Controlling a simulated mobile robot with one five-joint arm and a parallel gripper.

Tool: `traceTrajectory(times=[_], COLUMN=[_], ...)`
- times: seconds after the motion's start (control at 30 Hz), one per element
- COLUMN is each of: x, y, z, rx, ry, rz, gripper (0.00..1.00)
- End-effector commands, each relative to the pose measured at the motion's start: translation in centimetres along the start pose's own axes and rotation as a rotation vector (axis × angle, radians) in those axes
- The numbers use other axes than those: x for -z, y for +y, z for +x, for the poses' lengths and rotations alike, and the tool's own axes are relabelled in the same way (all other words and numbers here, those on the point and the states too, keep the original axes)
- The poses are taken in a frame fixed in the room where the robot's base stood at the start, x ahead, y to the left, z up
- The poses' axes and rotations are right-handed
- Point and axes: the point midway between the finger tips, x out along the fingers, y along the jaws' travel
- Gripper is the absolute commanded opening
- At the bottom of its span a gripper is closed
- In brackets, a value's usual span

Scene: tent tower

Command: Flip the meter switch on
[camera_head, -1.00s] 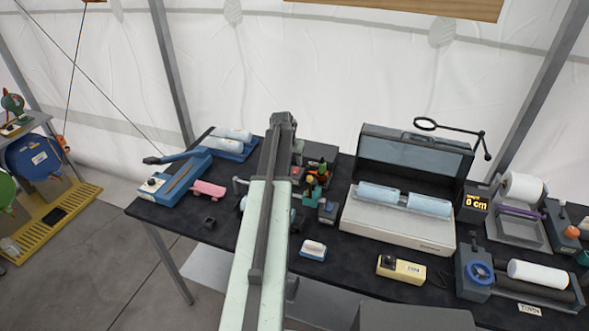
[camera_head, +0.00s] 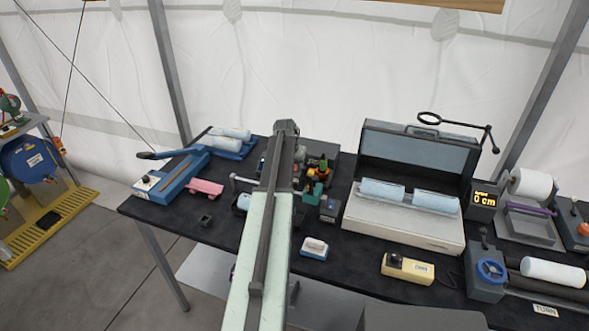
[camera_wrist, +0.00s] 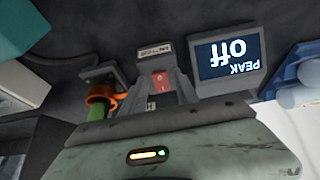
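In the wrist view, which shows the meter upside down, a dark display (camera_wrist: 213,72) reads "PEAK Off". Beside it, to the left, a small red rocker switch (camera_wrist: 160,82) sits on a grey housing with a small label (camera_wrist: 153,50). My gripper (camera_wrist: 163,118) shows as a worn grey-green body with a lit indicator across the bottom of that view, close to the switch. Its fingertips cannot be made out, and no contact with the switch is visible. In the head view my arm runs over the middle of the table and hides the spot beneath it.
An orange ring on a green part (camera_wrist: 100,98) stands left of the switch, and a blue object (camera_wrist: 293,80) lies right of the display.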

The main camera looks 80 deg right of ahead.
Motion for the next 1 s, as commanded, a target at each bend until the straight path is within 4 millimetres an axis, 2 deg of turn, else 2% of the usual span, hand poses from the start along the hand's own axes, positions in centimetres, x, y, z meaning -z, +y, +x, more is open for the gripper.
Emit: traceTrajectory(times=[0.03, 0.1, 0.33, 0.5, 0.73, 1.0], x=[0.0, 0.0, 0.5, 1.5, 1.7, 1.4], y=[0.0, 0.0, 0.0, 0.0, 0.0, 0.2], z=[0.0, 0.0, -0.1, -0.2, 0.1, 0.0], rx=[0.0, 0.0, -0.001, -0.002, -0.001, -0.001], ry=[0.0, 0.0, -0.032, -0.189, -0.366, -0.401], rz=[0.0, 0.0, 0.001, 0.003, 0.002, 0.002], gripper=[0.19, 0.0, 0.0, 0.0, 0.0, 0.0])
